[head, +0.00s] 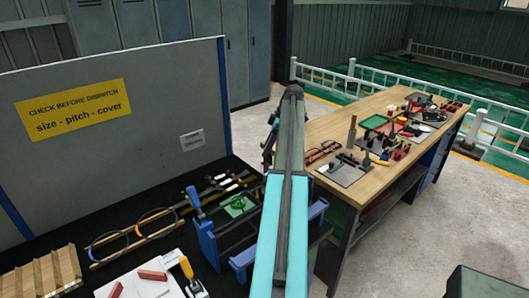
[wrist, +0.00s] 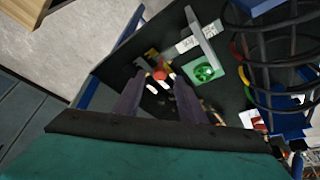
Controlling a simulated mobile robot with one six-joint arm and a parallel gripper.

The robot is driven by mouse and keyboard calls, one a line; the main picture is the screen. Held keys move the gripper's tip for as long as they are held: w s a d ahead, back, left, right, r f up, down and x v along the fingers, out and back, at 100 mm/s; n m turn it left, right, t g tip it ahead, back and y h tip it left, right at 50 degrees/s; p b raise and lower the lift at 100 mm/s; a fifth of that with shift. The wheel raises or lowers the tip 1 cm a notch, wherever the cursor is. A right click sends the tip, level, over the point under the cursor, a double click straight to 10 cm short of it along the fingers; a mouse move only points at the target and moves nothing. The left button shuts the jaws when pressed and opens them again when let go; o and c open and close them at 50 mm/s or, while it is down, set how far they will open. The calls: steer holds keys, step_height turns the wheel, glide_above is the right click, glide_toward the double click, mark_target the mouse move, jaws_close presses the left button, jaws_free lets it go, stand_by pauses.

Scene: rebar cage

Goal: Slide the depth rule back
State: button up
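I cannot single out the depth rule with certainty. A grey bar (wrist: 201,36) with a white label (wrist: 197,41) stands over a green plate with a round green knob (wrist: 205,72) in the wrist view; this may be it. The green plate also shows on the dark bench in the head view (head: 238,206). My gripper (wrist: 159,77) has its two dark fingers apart, with nothing visibly held between them. It points toward small red and white pieces (wrist: 160,73) on the dark surface, to the left of the green plate. In the head view my arm hides the gripper.
Black hoops (wrist: 270,75) with coloured marks stand at right in the wrist view. Blue clamp-like fixtures (head: 205,235) stand close to my arm. A grey panel (head: 120,130) backs the bench. A wooden table (head: 355,125) with tools stands to the right, with open floor beyond.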

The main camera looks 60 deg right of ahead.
steer(key=shift+p+x, duration=0.6)
steer(key=shift+x, duration=1.45)
jaws_close()
